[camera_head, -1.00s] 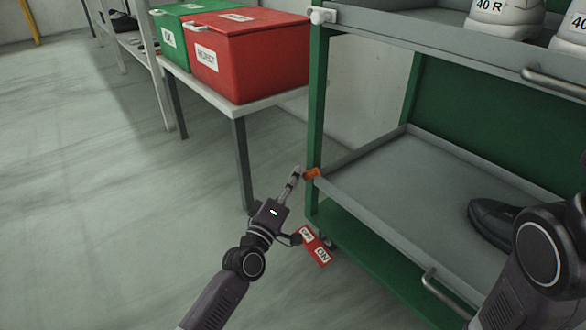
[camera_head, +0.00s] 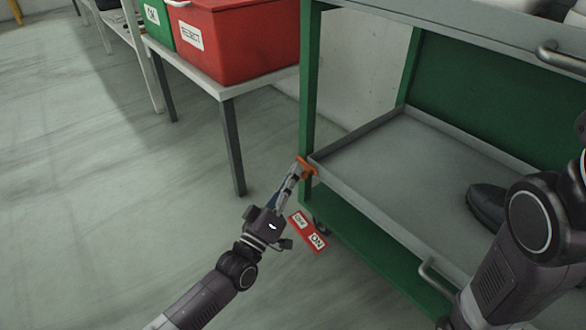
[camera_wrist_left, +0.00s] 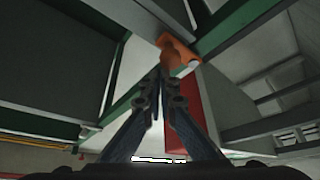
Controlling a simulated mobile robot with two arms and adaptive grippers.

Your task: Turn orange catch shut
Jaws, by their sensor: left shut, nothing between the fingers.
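The orange catch (camera_head: 305,166) sits on the green post at the left front corner of the grey lower drawer tray (camera_head: 352,197). My left gripper (camera_head: 299,170) is shut and empty, with its fingertips at the catch. In the left wrist view the shut fingertips (camera_wrist_left: 158,72) lie just below the orange catch (camera_wrist_left: 177,50) and overlap its lower part. I cannot tell whether they touch it. My right arm shows at the right edge of the head view, but its gripper is out of view.
A red ON/OFF tag (camera_head: 308,232) is low by the green cart (camera_head: 309,100). A dark shoe (camera_head: 486,203) lies in the tray. A red bin (camera_head: 240,45) and a green bin (camera_head: 158,20) stand on a table behind. Floor at left is clear.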

